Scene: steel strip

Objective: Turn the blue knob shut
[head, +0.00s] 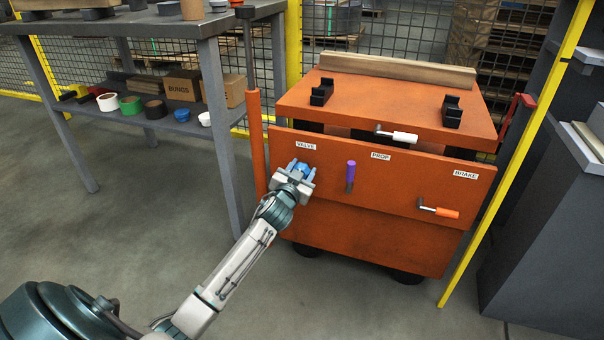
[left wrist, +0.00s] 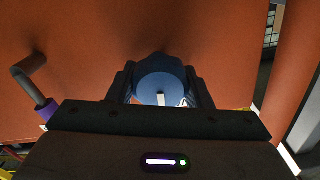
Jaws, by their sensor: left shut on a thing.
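The blue knob (head: 301,169) sits on the orange front panel under the VALVE label (head: 305,146). My left gripper (head: 298,174) is at the knob, with its fingers on either side of it. In the left wrist view the round blue knob (left wrist: 160,82) sits between the two dark fingers of my left gripper (left wrist: 161,92), which is shut on it. A white mark (left wrist: 161,99) shows on the knob, pointing toward the bottom of that view. My right gripper is in neither view.
The orange machine (head: 380,225) also carries a purple-handled lever (head: 350,174) labelled PROP and an orange-handled lever (head: 445,212) labelled BRAKE. A grey workbench (head: 150,25) stands at the left. A yellow post (head: 515,155) stands at the right. Open floor lies in front.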

